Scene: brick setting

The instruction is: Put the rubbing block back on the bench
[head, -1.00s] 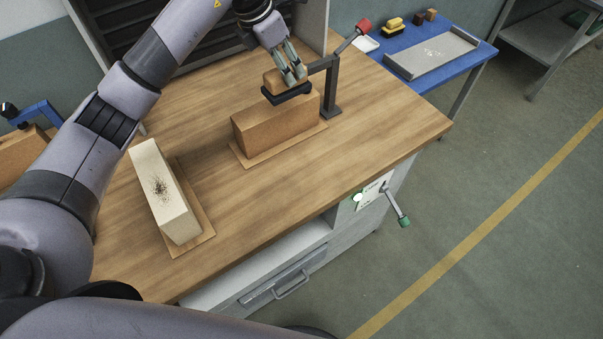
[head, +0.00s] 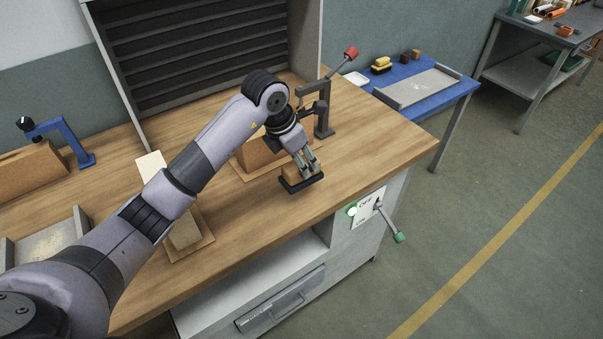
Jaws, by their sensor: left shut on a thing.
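The rubbing block (head: 300,183), a tan block with a black base, is in my left gripper (head: 309,170). The fingers are shut on it from above. It is over the wooden bench (head: 375,140), just in front of the brown brick (head: 252,157), close to the bench top; I cannot tell whether it touches. My left arm and gripper hide part of the brown brick, which sits on a thin board. My right gripper is not in view.
A dark stand with a red-knobbed lever (head: 325,115) rises behind the gripper. A cream brick (head: 184,232) is partly behind my arm. A lever with a green knob (head: 399,237) juts from the bench front. The bench top to the right is clear. A blue table (head: 440,105) stands beyond.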

